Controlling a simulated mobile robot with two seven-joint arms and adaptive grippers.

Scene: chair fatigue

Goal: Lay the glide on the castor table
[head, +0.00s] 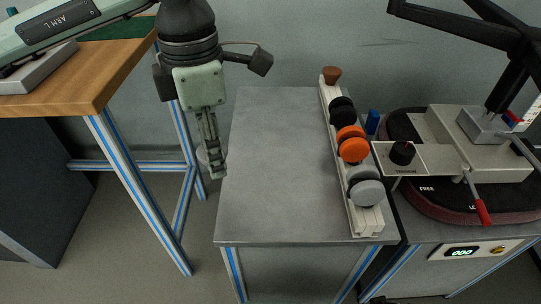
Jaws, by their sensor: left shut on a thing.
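The castor table (270,150) is the grey-topped table in the middle, with its left part bare. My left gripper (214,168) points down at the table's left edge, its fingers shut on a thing. Only a pale grey rounded edge (202,154) shows beside the fingers; I take it to be the glide, mostly hidden behind them. I cannot tell its height above the floor or whether it touches the table edge. My right gripper is not in view.
A pale rack (364,220) on the table's right side holds black, orange and grey castors, with a brown piece (331,75) at its far end. A test machine (470,140) stands at right. A wooden bench (80,75) is at left, with a floor gap between.

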